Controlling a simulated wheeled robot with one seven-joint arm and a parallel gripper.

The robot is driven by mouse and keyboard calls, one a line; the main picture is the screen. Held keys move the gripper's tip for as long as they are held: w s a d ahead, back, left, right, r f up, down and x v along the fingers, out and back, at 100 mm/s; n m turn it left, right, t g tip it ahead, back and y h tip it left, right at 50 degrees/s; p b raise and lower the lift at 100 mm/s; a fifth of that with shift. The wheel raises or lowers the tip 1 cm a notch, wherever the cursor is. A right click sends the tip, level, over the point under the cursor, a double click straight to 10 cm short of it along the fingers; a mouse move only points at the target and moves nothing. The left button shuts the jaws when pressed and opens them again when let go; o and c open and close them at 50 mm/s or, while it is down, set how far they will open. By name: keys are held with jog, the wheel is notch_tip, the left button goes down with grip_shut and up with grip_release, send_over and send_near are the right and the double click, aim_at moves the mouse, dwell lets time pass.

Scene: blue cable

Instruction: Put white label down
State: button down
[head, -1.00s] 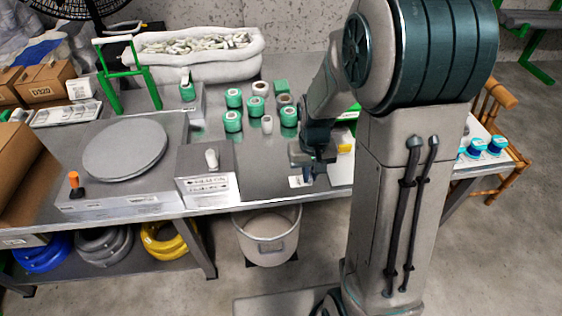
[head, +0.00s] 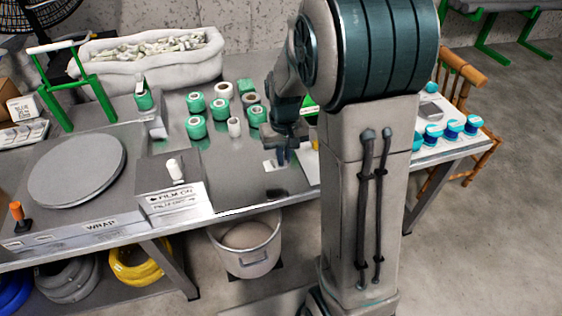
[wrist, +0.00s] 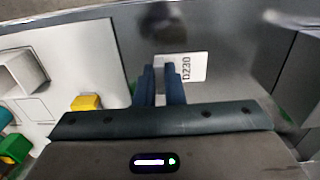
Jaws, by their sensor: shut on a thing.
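The white label (head: 270,165) is a small flat card above or on the grey metal table top, near its front edge. In the wrist view the label (wrist: 187,67) reads "D230" sideways and sits at the tips of my fingers. My gripper (head: 281,158) points down at the label, and its two dark blue fingers (wrist: 160,78) are close together, shut on the label's edge. The fingers hide part of the label. I cannot tell whether it touches the table.
Several green and white rolls (head: 195,126) stand behind and left of my gripper. The film switch box (head: 172,187) and round wrap plate (head: 78,170) are left. A bin (head: 246,250) stands below the front edge. A yellow block (wrist: 87,102) is nearby.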

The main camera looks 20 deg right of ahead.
jog(key=w+f, duration=0.2)
jog(key=w, duration=0.1)
jog(key=shift+w+d+f, duration=0.15)
jog(key=shift+w+d, duration=0.05)
jog(key=shift+d, duration=0.15)
jog(key=shift+f+b, duration=0.35)
jog(key=shift+f, duration=1.6)
jog(key=shift+f, duration=0.15)
jog(key=c, duration=1.5)
grip_release()
jog(key=shift+c, duration=0.2)
